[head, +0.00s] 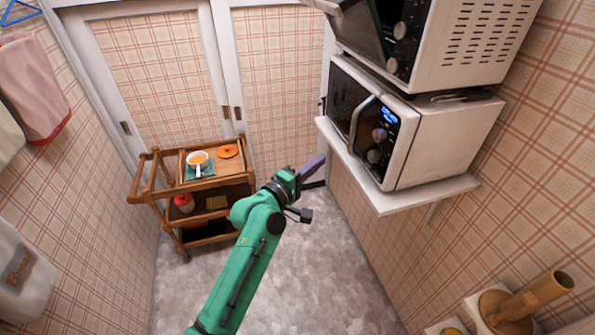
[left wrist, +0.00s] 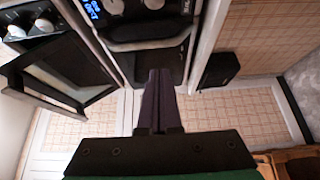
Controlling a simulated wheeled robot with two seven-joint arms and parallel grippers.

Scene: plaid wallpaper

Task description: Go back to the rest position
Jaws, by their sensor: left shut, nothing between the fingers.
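My left gripper (head: 311,168) is at the end of my green arm, in the middle of the head view. It is shut and empty, held in the air in front of and below the microwave shelf. In the left wrist view its dark fingers (left wrist: 158,100) lie together, pointing toward the microwave front. The white microwave (head: 400,140) stands on the wall shelf with its dark door appearing closed. My right gripper is in neither view.
A white oven (head: 470,45) with its door open is above the microwave. The white shelf (head: 440,192) juts from the right wall. A wooden cart (head: 150,195) with a pan (head: 197,158) stands at the back left. Towels (head: 35,90) hang left. The grey floor (head: 310,270) is clear.

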